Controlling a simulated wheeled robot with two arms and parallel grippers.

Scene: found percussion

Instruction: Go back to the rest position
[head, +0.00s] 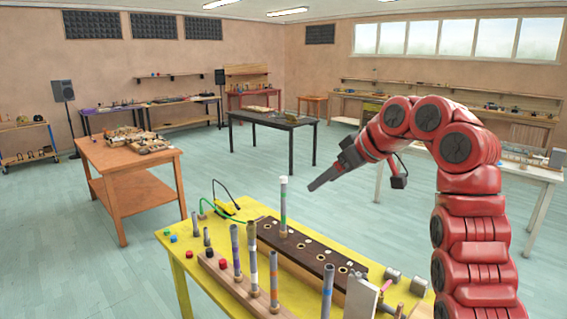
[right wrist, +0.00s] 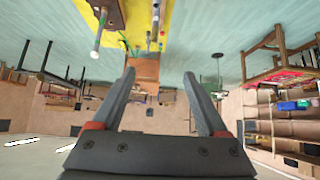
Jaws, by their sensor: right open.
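My right gripper (head: 318,182) is raised in the air above the far right side of the yellow table (head: 178,250). In the right wrist view its two fingers (right wrist: 158,75) are spread apart with nothing between them. In the head view its fingers are close to a grey tube with a green band and white top (head: 284,205), but to the right of it and apart. That tube stands upright in a dark board with holes (head: 320,263). My left gripper is not in view.
A wooden rack (head: 215,266) holds several upright tubes at the front of the yellow table. Metal cylinders (head: 392,275) lie at its right. An orange wooden table (head: 100,152) and a black table (head: 270,119) stand beyond, with open floor between.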

